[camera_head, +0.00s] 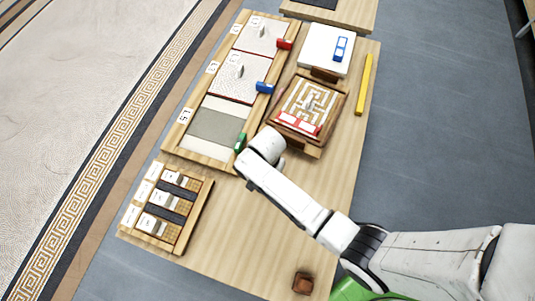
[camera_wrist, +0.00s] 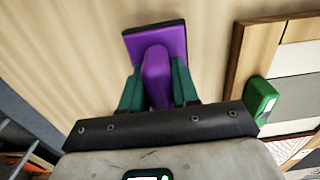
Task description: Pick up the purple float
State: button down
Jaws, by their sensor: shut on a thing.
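The purple float (camera_wrist: 157,75) shows in the wrist view, with a rounded purple handle on a flat purple plate with a dark edge. My gripper (camera_wrist: 158,88) has its two green fingers on either side of the handle and is shut on it. The plate lies beyond the fingertips, over the wooden table top. I cannot tell whether the plate touches the table. In the head view my arm hides the gripper and the float.
A wooden panel frame (camera_head: 172,153) with several panels lies along the table's left side, with a green block (camera_head: 240,143) at its edge. A maze board (camera_head: 319,143), a white board (camera_head: 312,56) and a yellow bar (camera_head: 364,85) are farther back. The front table area (camera_head: 250,235) is mostly clear.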

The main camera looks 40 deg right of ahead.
jog(key=s+r+p, duration=0.2)
jog(key=s+r, duration=0.9)
jog(key=s, duration=0.3)
jog(key=shift+d, duration=0.4)
